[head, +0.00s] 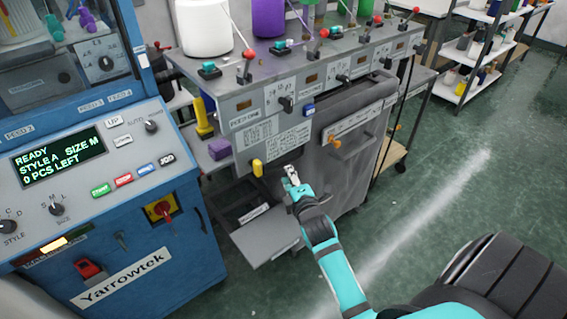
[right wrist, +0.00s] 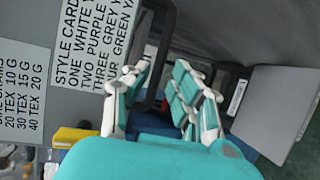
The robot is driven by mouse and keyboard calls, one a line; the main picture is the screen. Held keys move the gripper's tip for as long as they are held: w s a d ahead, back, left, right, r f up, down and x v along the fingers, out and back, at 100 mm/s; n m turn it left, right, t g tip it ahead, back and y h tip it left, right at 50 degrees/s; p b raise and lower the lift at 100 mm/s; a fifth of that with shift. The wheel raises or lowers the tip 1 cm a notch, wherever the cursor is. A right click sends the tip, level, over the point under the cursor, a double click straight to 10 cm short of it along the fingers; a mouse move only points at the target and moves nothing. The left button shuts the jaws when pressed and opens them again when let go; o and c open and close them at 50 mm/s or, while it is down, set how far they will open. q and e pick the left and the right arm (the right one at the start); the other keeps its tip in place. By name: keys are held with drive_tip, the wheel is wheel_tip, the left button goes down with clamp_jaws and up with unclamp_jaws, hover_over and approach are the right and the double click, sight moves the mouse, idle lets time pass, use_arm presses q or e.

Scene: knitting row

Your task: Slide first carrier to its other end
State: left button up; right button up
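My right gripper (head: 291,175) is in front of the grey yarn stand, just right of a small yellow grip (head: 257,167). In the right wrist view my right gripper (right wrist: 163,80) has its fingers apart, with a dark curved bar (right wrist: 158,55) showing beyond and between them. I cannot tell whether the fingers touch it. A yellow part (right wrist: 78,137), probably the same grip, lies left of the fingers there. No part is clearly marked as the first carrier. My left gripper is not in view.
The blue Yarrowtek panel (head: 120,235) stands left. Its screen (head: 58,157) reads READY, STYLE A, 0 PCS LEFT. Yarn cones, including a white one (head: 203,28), and red-knobbed levers top the stand. A grey flap (head: 268,240) sticks out below.

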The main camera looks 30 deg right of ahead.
sight(284, 164)
drive_tip(key=x, duration=0.7)
clamp_jaws()
idle(0.3)
